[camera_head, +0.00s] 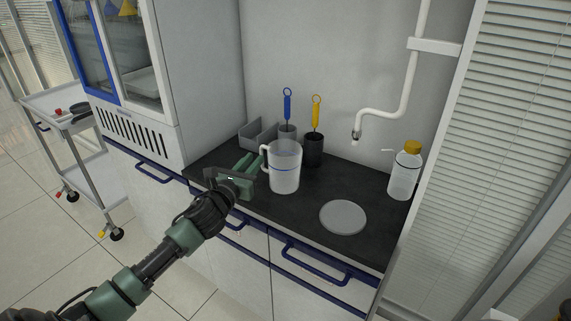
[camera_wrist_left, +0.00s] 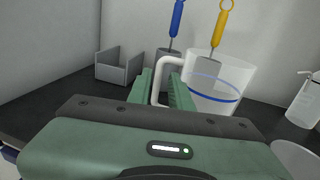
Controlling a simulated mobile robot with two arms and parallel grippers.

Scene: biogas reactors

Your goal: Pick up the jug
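The jug (camera_head: 285,168) is a clear, whitish container with a blue line around it, upright on the dark counter. Its white handle (camera_head: 264,157) faces left, towards my left gripper (camera_head: 250,163). The left wrist view shows the jug (camera_wrist_left: 218,88) just ahead and right of centre. There the green fingers of my left gripper (camera_wrist_left: 160,92) stand apart, with the upright part of the handle (camera_wrist_left: 157,82) showing in the gap between them. Whether a finger touches the handle cannot be told. My right gripper is not in view.
Behind the jug stand a grey open box (camera_head: 257,134) and two holders with a blue-handled brush (camera_head: 287,106) and a yellow-handled brush (camera_head: 316,112). A grey disc (camera_head: 343,217) lies to the right. A yellow-capped bottle (camera_head: 404,175) stands near the right edge.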

